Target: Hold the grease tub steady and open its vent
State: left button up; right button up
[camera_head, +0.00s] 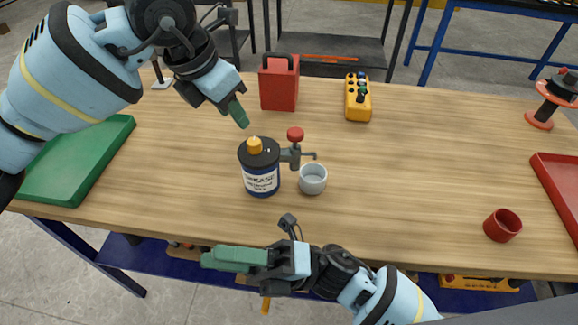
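The grease tub (261,177), dark with a white GREASE label, stands upright near the table's middle. A yellow-orange cap (254,145) sits on its black lid. A grey valve (290,155) with a red knob (295,134) sticks out of its right side; I cannot tell which part is the vent. A pale cup (313,179) stands below the valve's spout. My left gripper (238,114) is above and left of the tub, apart from it. My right gripper (212,259) is at the front edge, apart from the tub. Both are seen edge-on, fingers overlapping; neither appears to hold anything.
A green tray (118,133) lies at the left, partly behind my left arm. A red cup (502,225) and a red tray (556,172) are at the right. The table between is clear.

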jog(key=w+d+r+n+t, duration=0.35)
jog(key=w+r, duration=0.25)
jog(key=w, duration=0.3)
jog(key=w+d+r+n+t, duration=0.3)
jog(key=w+d+r+n, duration=0.15)
jog(key=w, duration=0.45)
jog(key=w+d+f+n+g+h, duration=0.1)
jog(key=w+d+f+n+h, duration=0.4)
jog(key=w+h, duration=0.3)
jog(key=w+d+n+t+h, duration=0.1)
jog(key=w+d+h, duration=0.15)
jog(key=d, duration=0.35)
jog(key=w+d+r+t+h, duration=0.1)
jog(key=w+d+h, duration=0.15)
jog(key=d, duration=0.35)
jog(key=w+d+n+t+h, duration=0.1)
jog(key=w+d+h, duration=0.15)
jog(key=d, duration=0.35)
jog(key=s+a+f+g+h, duration=0.2)
jog(key=s+a+h, duration=0.1)
jog(key=a, duration=0.2)
jog(key=s+a+f+g+h, duration=0.2)
jog(key=s+a+g+h, duration=0.1)
jog(key=s+a, duration=0.1)
jog(key=s+a+f+n+g+h, duration=0.1)
jog(key=s+a+f+g+h, duration=0.1)
jog(key=a, duration=0.4)
jog(key=shift+s+f+h, duration=0.2)
jog(key=shift+s+h, duration=0.35)
jog(key=shift+s, duration=0.1)
